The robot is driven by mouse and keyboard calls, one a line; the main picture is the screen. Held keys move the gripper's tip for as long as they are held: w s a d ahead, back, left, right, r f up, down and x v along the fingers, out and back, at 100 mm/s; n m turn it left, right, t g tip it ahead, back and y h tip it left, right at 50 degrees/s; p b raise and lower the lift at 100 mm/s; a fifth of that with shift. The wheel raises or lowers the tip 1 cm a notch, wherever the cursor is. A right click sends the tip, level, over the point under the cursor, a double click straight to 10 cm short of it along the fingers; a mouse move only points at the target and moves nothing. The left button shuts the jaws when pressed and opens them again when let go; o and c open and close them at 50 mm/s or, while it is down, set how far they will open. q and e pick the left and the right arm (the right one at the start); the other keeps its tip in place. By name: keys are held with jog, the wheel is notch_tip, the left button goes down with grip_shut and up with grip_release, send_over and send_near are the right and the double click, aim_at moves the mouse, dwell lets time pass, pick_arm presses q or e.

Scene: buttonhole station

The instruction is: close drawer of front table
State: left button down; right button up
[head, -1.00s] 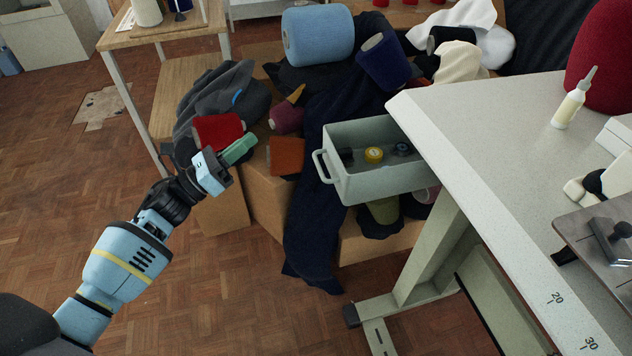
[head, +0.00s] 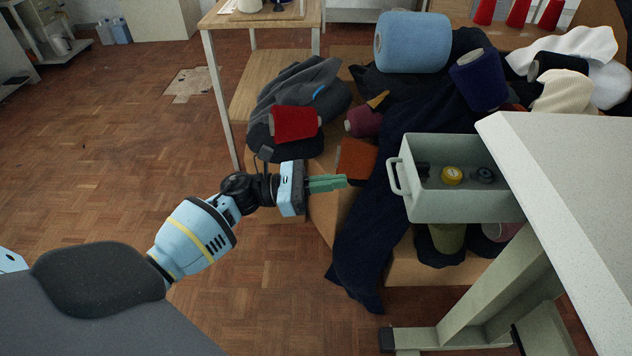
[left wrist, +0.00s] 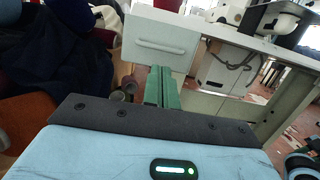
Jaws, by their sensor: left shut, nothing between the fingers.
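The grey-green drawer (head: 465,205) sticks out open from under the white front table (head: 575,185). Its pull handle (head: 397,177) is on the end that faces left. Inside lie a yellow round item and small dark items. My left gripper (head: 345,182) is shut and empty, with its green fingers pointing right, to the left of the handle and apart from it. In the left wrist view the fingers (left wrist: 162,88) point at the drawer front (left wrist: 160,48), which lies beyond them. My right gripper is not in view.
A pile of cloth and thread cones, with a blue cone (head: 412,42) on top, lies behind the drawer. Dark cloth (head: 365,235) hangs down between my gripper and the drawer. A wooden table (head: 262,18) stands behind. The parquet floor on the left is mostly clear.

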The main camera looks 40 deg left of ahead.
aim_at(468, 179)
pick_arm(q)
jog(key=x, duration=0.8)
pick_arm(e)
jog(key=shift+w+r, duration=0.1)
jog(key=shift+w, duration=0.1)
